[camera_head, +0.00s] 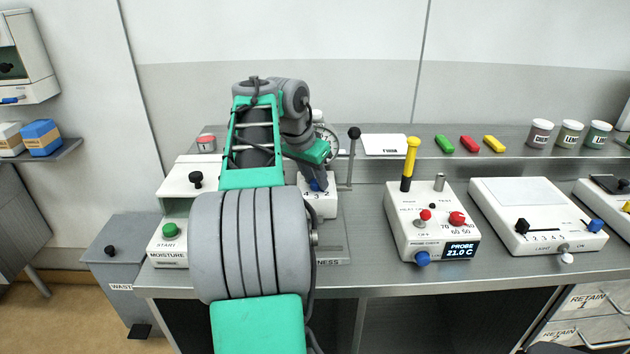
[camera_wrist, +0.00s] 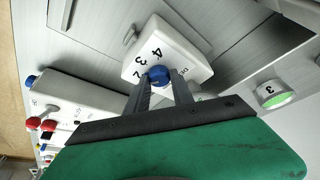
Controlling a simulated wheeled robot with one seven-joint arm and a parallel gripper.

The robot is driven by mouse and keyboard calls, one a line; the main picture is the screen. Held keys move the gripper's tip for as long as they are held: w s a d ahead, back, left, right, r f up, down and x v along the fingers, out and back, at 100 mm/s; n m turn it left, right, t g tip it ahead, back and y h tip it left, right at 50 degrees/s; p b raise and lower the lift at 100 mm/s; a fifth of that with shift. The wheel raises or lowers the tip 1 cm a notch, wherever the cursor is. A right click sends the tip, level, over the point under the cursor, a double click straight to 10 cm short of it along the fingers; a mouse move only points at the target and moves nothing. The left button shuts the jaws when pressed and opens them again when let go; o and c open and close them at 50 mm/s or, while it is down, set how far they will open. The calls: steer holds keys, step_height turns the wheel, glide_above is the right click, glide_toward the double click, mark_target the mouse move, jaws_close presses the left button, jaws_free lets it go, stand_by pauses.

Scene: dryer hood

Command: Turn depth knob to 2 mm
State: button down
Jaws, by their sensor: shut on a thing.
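The depth knob is a blue knob (camera_wrist: 159,76) on a white box with the marks 4, 3 and 2, seen upside down in the wrist view. In the head view the blue knob (camera_head: 316,186) shows partly behind my gripper (camera_head: 319,184). My gripper (camera_wrist: 160,82) is shut on the blue knob, one finger on each side. The 4 and 3 show clearly beside the knob and the 2 is partly covered by a finger. The knob's pointer is too small to read. The white box (camera_head: 322,206) stands on the bench left of centre.
A black-topped lever (camera_head: 353,134) stands right of the white box. The probe unit (camera_head: 432,215) with a yellow handle is further right. The moisture unit (camera_head: 168,245) stands to the left.

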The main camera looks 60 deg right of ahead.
mark_target(307, 196)
steer(key=c, duration=1.1)
jaws_free()
steer(key=p+v, duration=0.3)
steer(key=v, duration=0.4)
steer(key=shift+a+r, duration=0.2)
steer(key=shift+r, duration=0.15)
steer(key=shift+w, duration=0.1)
